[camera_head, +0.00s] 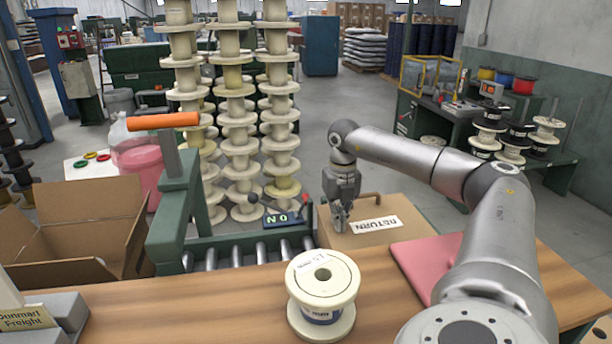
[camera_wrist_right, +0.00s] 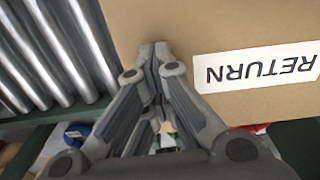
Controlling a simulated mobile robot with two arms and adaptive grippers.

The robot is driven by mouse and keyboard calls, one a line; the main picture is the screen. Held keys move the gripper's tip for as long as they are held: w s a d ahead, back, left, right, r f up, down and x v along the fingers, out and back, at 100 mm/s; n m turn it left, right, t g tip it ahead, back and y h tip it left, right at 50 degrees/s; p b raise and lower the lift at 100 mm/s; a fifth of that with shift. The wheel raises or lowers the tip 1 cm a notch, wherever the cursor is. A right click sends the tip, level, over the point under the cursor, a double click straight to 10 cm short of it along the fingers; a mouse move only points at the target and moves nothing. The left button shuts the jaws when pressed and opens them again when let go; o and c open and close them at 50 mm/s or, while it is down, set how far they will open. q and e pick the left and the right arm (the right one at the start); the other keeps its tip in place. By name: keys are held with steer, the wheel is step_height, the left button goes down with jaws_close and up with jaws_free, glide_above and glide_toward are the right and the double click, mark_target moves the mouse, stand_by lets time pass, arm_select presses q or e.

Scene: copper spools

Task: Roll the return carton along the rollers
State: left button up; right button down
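The return carton (camera_head: 405,240) is a closed brown box with a white RETURN label (camera_head: 375,226). It stands at the right end of the metal rollers (camera_head: 235,255), behind the wooden table. My right gripper (camera_head: 340,228) points down at the carton's left part, left of the label. In the right wrist view its fingertips (camera_wrist_right: 155,48) are together in front of the carton (camera_wrist_right: 190,25), with rollers (camera_wrist_right: 50,50) to the left. Nothing shows held between them; whether they touch the carton I cannot tell. My left gripper is not in view.
A cream spool (camera_head: 322,290) stands on the wooden table (camera_head: 190,310) in front of the rollers. A pink pad (camera_head: 425,262) lies right of the carton. A green frame with an orange handle (camera_head: 163,121) stands left, beside an open empty carton (camera_head: 85,225). Tall spool stacks (camera_head: 235,130) rise behind.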

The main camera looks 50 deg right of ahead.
mark_target(366, 223)
steer(key=shift+s+d+f, duration=0.15)
steer(key=shift+s+d, duration=0.9)
steer(key=shift+d, duration=0.05)
steer(key=shift+s+d+f, duration=0.15)
steer(key=shift+s+d, duration=0.9)
steer(key=shift+d, duration=0.05)
steer(key=shift+s+d+r+b, duration=0.1)
steer(key=shift+s+d+b, duration=0.2)
steer(key=shift+s+d, duration=0.1)
steer(key=shift+d, duration=0.1)
steer(key=r+p, duration=0.3)
steer(key=r, duration=0.1)
steer(key=r+p, duration=0.4)
steer(key=shift+w+d, duration=0.15)
steer(key=shift+d, duration=0.05)
